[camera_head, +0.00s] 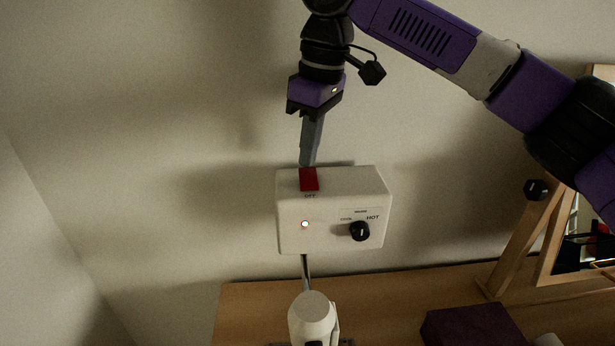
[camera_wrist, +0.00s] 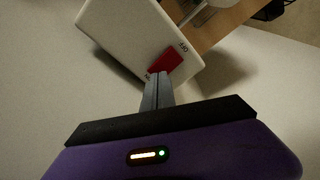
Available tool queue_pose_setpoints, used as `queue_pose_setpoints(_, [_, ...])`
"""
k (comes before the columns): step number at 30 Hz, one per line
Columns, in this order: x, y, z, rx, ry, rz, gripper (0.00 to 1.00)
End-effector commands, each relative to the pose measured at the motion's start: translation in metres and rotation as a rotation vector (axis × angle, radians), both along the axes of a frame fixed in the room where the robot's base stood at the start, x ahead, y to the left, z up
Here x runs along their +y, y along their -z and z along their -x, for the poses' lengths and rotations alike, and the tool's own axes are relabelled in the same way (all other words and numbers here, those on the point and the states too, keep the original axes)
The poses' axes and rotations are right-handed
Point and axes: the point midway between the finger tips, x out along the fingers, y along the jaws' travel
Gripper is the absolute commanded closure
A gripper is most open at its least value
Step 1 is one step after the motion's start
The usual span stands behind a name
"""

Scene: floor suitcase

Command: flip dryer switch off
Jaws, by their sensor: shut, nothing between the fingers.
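A white dryer control box (camera_head: 333,211) is on the wall above a wooden surface. Its red switch (camera_head: 308,180) is at the upper left of the box front, with the word OFF just below it.
A wooden table (camera_head: 260,310) lies below the box. A white dryer (camera_head: 312,315) stands in front of it, with a cord running up to the box. A dark purple box (camera_head: 468,325) and a wood-framed mirror (camera_head: 585,240) are at the right. The wall left of the box is clear.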

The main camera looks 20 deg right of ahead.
Motion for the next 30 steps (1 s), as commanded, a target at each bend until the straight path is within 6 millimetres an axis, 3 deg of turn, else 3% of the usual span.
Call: queue_pose_setpoints(30, [0.0,0.014,0.0,0.0,0.0,0.0,1.0])
